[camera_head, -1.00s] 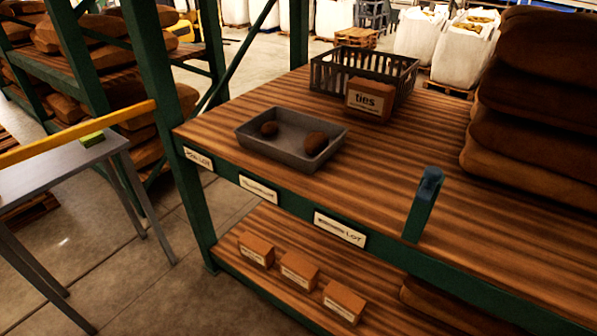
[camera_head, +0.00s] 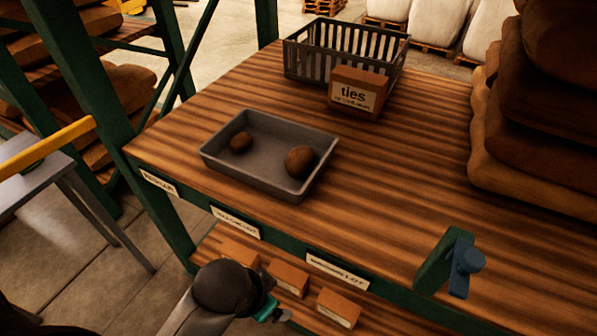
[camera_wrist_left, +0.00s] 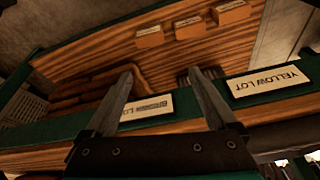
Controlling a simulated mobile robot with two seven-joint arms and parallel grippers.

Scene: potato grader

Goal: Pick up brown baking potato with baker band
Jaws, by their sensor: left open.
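Two brown potatoes lie apart in a shallow grey tray (camera_head: 262,182) on the upper wooden shelf. The smaller potato (camera_head: 240,142) is at the tray's left, and the larger potato (camera_head: 300,161) is at its right. I cannot make out a band on either one. My left gripper (camera_head: 272,310) is low in the head view, in front of the shelf edge and nearer than the tray. In the left wrist view its fingers (camera_wrist_left: 160,75) are spread and empty, facing the shelf front and its labels. My right gripper is not in view.
A box marked "ties" (camera_head: 357,92) stands before a dark slatted crate (camera_head: 303,63) behind the tray. Stacked sacks (camera_head: 530,150) fill the right side. A blue object (camera_head: 467,258) sits by a green bracket at the front edge. Small boxes (camera_head: 338,306) stand on the lower shelf.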

